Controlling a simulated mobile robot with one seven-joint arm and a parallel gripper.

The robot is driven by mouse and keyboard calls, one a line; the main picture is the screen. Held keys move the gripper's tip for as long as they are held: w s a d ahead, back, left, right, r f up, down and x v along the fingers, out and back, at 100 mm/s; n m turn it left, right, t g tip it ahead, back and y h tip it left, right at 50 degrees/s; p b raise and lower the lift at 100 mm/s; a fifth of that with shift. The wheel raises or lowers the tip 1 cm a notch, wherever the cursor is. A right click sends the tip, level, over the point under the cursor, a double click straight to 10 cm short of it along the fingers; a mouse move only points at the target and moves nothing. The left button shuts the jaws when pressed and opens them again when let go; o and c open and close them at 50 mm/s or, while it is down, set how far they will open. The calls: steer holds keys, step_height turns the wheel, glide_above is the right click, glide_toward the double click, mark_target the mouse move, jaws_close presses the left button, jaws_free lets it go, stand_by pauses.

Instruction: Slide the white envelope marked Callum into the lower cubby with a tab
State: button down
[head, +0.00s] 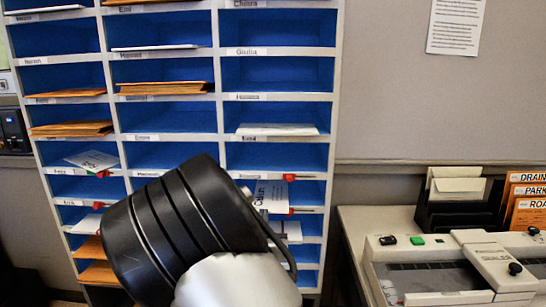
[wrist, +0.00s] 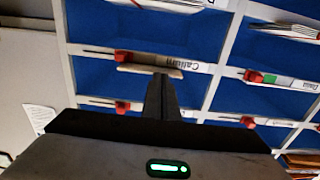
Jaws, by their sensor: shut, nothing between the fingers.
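The white envelope marked Callum (head: 272,195) lies in a right-column cubby, on the shelf lip with the lower red tab (head: 291,210). Its lettered end shows at the cubby mouth, and the wrist view also shows the envelope (wrist: 180,57), lettering upside down. My gripper (wrist: 161,80) is shut and empty, its fingertips close to the envelope's edge; I cannot tell whether they touch. In the head view my dark wrist hides the fingers and part of the cubbies. An upper red tab (head: 290,177) sits on the shelf lip above.
The blue cubby rack (head: 341,60) holds white and orange envelopes in several cubbies. Another white envelope (head: 287,231) shows in the cubby below. To the right, a counter (head: 352,222) carries a grey machine (head: 425,277) and a black file holder (head: 450,216). Wall lies beyond the rack's right edge.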

steer(key=shift+w, duration=0.15)
steer(key=s, duration=0.6)
steer(key=shift+s+b, duration=0.15)
steer(key=shift+b, duration=0.2)
stand_by(1.1)
